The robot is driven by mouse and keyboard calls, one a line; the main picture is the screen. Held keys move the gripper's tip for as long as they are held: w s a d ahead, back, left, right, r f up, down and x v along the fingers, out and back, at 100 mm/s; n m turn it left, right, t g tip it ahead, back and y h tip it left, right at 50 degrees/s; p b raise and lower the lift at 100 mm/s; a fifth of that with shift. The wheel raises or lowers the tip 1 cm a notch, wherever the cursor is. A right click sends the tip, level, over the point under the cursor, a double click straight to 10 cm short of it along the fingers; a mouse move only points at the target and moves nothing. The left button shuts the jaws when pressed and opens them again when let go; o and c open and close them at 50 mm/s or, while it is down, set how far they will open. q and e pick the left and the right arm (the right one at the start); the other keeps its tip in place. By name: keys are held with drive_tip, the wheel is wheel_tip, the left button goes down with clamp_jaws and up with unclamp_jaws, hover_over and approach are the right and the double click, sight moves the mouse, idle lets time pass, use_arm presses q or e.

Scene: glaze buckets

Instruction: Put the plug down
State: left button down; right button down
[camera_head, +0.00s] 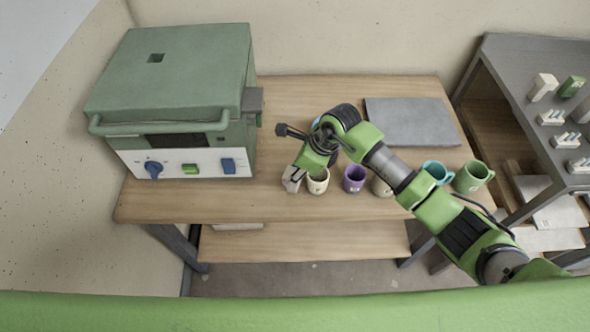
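I cannot make out a plug anywhere in this view. My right arm reaches in from the lower right over the table. Its gripper (293,179) points down near the table's front edge, just left of a cream mug (319,183). Its fingers are small and partly covered by the wrist, so I cannot tell whether they are open or shut, or whether they hold anything. My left gripper is not in view.
Purple (354,180), beige (380,188), teal (438,170) and green (474,177) mugs line the front of the wooden table (230,205). A grey slab (410,120) lies behind. A dark side table (520,75) holds small blocks and racks. Bare wood lies between kiln and gripper.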

drive_tip(key=shift+f, duration=0.2)
drive_tip(key=c, duration=1.5)
unclamp_jaws()
drive_tip(key=shift+r, duration=0.1)
drive_tip(key=shift+o, duration=0.2)
drive_tip(key=shift+r, duration=0.25)
drive_tip(key=b+v, duration=0.2)
drive_tip(key=v, duration=1)
drive_tip(key=shift+f, duration=0.15)
